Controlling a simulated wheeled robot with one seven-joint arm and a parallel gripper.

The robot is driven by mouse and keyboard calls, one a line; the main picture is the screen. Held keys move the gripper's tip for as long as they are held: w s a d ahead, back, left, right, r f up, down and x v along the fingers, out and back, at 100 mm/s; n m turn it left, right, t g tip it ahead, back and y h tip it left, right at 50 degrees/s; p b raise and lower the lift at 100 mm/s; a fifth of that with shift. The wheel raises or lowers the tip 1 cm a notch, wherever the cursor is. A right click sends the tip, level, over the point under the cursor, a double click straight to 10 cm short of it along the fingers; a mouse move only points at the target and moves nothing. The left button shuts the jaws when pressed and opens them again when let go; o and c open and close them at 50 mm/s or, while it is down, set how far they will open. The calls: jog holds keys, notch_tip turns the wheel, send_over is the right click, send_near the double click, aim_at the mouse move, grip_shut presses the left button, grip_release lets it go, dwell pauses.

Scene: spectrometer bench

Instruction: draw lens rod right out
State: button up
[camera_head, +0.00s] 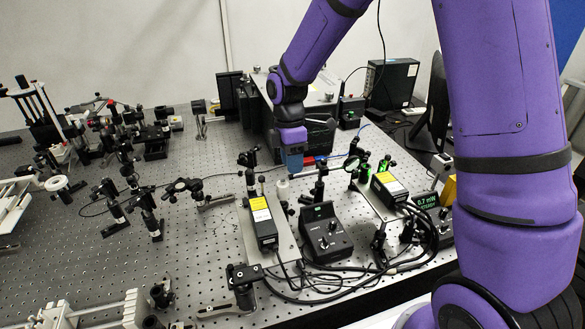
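My purple arm reaches down from the top, and my gripper (293,163) hangs over the back middle of the optical bench (190,245). It is small and dark here, and its fingers cannot be made out. A round lens (352,163) in a black mount stands to the right of my gripper, with green-lit parts beside it. A black upright rod (320,184) stands nearer, slightly right of and in front of my gripper. I cannot tell which of these is the right lens rod. No held object can be made out.
A black control box (326,236) and yellow-labelled modules (263,222) (389,187) with cables stand in front of my gripper. A small white cylinder (283,190) is close below it. Dense optics (125,150) fill the back left.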

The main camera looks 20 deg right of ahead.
notch_tip(320, 180, up, 8)
jog(key=w, duration=0.1)
jog(key=shift+w+r, duration=0.15)
jog(key=shift+w, duration=0.15)
jog(key=s+d+r+m+t, duration=0.2)
jog(key=s+d+r+m, duration=0.15)
jog(key=s+r, duration=0.25)
jog(key=s+d+r+m+t, duration=0.2)
jog(key=s+d+r+m, duration=0.1)
jog(key=s+r+m, duration=0.3)
jog(key=s+d+r+m+t, duration=0.1)
jog(key=s+m, duration=0.3)
jog(key=s, duration=0.4)
jog(key=s+d+r+m+t, duration=0.2)
jog(key=s+d+m, duration=0.2)
jog(key=s, duration=0.3)
jog(key=shift+s+t, duration=0.3)
jog(key=shift+s, duration=0.1)
